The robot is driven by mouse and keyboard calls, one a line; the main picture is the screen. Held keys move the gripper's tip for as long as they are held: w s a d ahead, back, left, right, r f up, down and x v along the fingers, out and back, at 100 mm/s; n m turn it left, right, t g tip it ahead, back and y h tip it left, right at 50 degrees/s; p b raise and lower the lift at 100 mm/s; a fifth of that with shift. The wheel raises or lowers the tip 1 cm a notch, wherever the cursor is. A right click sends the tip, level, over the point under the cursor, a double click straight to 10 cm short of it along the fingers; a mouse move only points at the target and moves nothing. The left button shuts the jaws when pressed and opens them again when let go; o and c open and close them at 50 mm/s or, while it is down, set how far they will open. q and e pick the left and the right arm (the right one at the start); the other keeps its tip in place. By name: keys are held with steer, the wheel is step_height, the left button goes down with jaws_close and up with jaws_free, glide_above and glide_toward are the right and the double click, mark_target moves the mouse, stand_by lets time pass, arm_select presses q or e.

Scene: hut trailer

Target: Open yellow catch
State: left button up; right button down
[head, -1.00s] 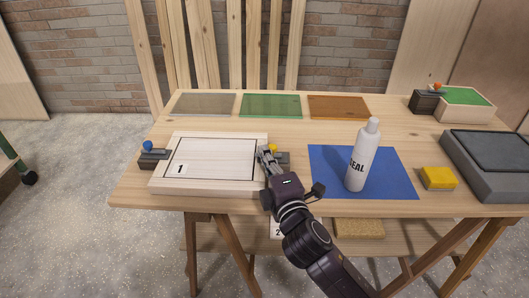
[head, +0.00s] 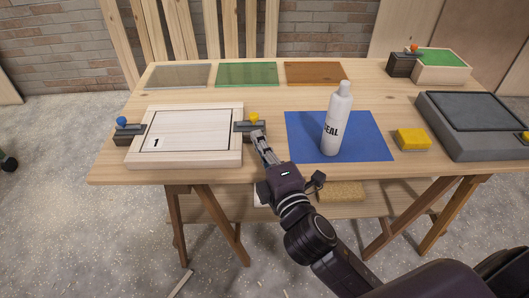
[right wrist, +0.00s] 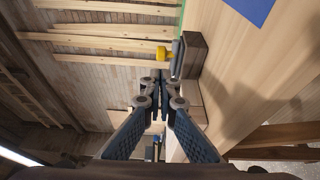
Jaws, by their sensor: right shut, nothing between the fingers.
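The yellow catch (head: 254,117) is a yellow knob on a dark block at the right edge of a pale wooden frame (head: 236,160) with a panel marked 1. It also shows in the right wrist view (right wrist: 164,53), the knob beside a dark brown block. My right gripper (head: 257,135) is shut and empty, its fingertips just in front of the yellow knob. In the right wrist view the shut fingertips (right wrist: 161,76) point toward the knob, slightly below it in the picture. I cannot tell whether they touch. My left gripper is not in view.
A blue-knobbed catch (head: 122,124) sits at the frame's left edge. A white SEAL bottle (head: 338,125) stands on a blue mat (head: 375,148) right of my gripper. A yellow block (head: 412,139) and grey case (head: 480,130) lie farther right.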

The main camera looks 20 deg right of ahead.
steer(key=shift+s+a, duration=0.15)
steer(key=shift+s, duration=1.15)
steer(key=shift+s+a, duration=0.1)
steer(key=shift+s, duration=1.15)
